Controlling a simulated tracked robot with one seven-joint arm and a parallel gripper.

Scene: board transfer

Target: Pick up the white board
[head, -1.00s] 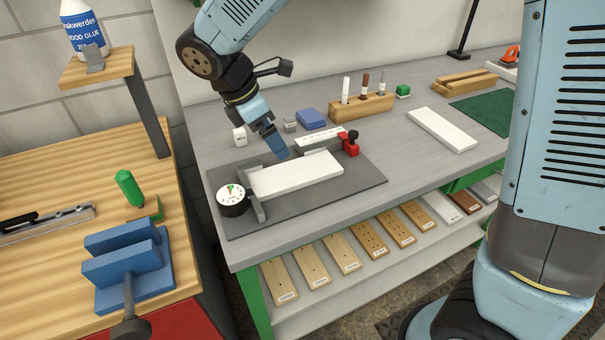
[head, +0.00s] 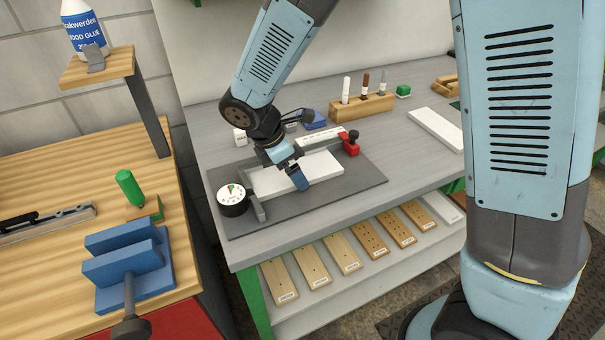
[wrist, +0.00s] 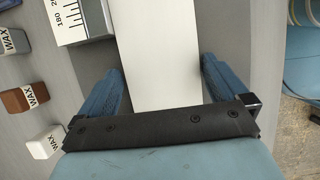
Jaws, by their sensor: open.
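A white board (head: 325,165) lies flat in a fixture on a dark grey mat (head: 345,190) on the bench. My gripper (head: 296,172) is over the middle of this board, pointing down. Its near blue finger hangs at the board's front long edge; the far finger is mostly hidden in the head view. In the wrist view the white board (wrist: 156,45) runs between the two open fingers (wrist: 160,80), with a gap on each side. A second white board (head: 437,128) lies apart on the bench to the right.
A round dial gauge (head: 233,199) stands at the board's left end and a red clamp (head: 350,146) at its back right. A ruler block (wrist: 80,18) lies close beyond the left finger. Wax blocks (wrist: 45,142) and a pen holder (head: 362,109) stand behind.

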